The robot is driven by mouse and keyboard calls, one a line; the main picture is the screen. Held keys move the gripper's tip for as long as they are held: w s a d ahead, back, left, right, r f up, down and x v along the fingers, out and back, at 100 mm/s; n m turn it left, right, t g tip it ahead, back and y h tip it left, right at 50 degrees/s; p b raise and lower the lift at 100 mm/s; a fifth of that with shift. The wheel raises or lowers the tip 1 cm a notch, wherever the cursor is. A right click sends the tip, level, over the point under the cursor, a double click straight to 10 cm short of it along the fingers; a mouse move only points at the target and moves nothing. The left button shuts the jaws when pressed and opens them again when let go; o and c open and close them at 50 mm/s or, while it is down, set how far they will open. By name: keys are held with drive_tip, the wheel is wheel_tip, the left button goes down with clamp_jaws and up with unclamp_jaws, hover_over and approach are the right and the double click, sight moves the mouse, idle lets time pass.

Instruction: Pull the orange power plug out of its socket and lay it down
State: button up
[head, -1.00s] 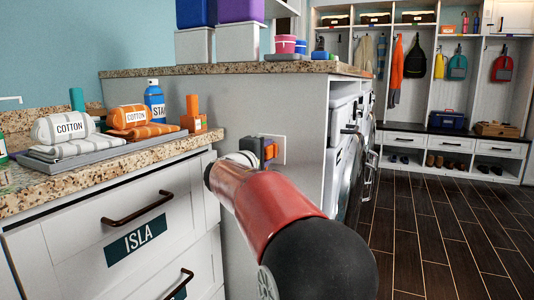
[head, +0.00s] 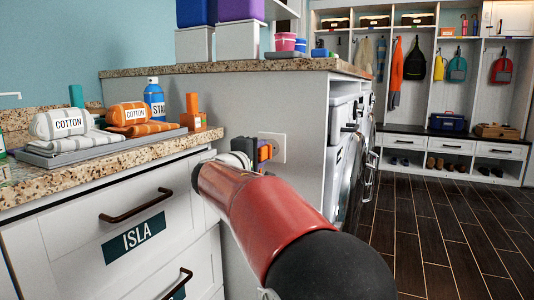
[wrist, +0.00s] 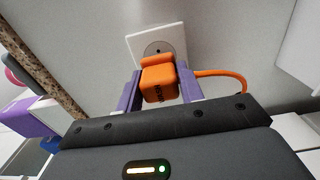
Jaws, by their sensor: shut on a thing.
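The orange plug (wrist: 158,82) is held between the two purple fingers of my gripper (wrist: 160,90) in the wrist view. In the head view it is a small orange patch (head: 265,153) at the fingertips, mostly hidden by my gripper (head: 257,150). The white wall socket (wrist: 151,38) has its round recess partly uncovered behind the plug; it also shows in the head view (head: 279,147). The plug appears to be clear of the socket face, with a small gap. An orange cord (wrist: 225,75) curves away to the right of the plug.
A granite counter (head: 170,148) at left holds a grey tray (head: 75,155) with towels, and an orange bottle (head: 193,112) near its edge. A drawer front marked ISLA (head: 134,238) is below. Washing machines (head: 343,150) stand right of the socket panel.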

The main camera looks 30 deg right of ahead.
drive_tip(key=shift+b+v, duration=0.45)
drive_tip(key=shift+v, duration=0.75)
